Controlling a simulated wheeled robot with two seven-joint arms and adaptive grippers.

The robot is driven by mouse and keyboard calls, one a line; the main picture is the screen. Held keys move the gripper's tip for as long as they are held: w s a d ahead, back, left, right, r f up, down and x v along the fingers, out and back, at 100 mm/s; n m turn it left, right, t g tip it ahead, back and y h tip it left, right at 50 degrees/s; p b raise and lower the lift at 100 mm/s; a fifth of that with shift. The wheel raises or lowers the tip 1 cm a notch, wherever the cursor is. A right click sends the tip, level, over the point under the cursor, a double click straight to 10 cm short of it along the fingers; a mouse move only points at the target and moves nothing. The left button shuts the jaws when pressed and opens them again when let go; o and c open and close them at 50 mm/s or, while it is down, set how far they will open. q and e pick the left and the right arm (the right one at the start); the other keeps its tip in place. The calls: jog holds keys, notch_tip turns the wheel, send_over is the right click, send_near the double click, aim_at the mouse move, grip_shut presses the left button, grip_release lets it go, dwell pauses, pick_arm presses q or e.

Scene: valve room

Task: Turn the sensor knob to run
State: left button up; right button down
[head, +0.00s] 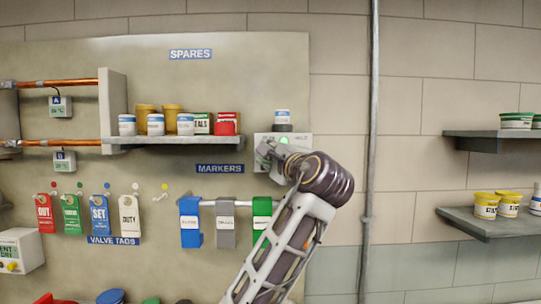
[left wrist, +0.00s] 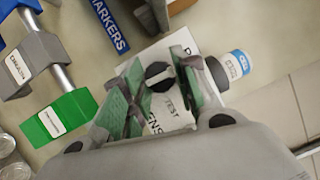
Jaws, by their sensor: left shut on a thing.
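The sensor box (head: 261,138) is a pale panel on the wall right of the spares shelf, partly hidden by my left gripper (head: 268,151). The box's white face (left wrist: 184,118) carries the word TEST and part of another label. My left gripper (left wrist: 157,83) has green-padded fingers on either side of the knob and is shut on it. The knob is hidden in the head view. My right gripper is not in view.
A white jar with a blue label (head: 282,118) stands just above the box. The spares shelf (head: 170,140) holds several tubs to the left. Marker clips (head: 226,224) hang on a rail below. A vertical pipe (head: 369,120) runs to the right.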

pick_arm(q)
jog(key=shift+f+n, duration=0.1)
jog(key=shift+n, duration=0.2)
jog(key=o, duration=1)
jog(key=shift+s, duration=0.1)
jog(key=v, duration=0.7)
jog(key=shift+s, duration=0.15)
jog(key=shift+d, duration=0.1)
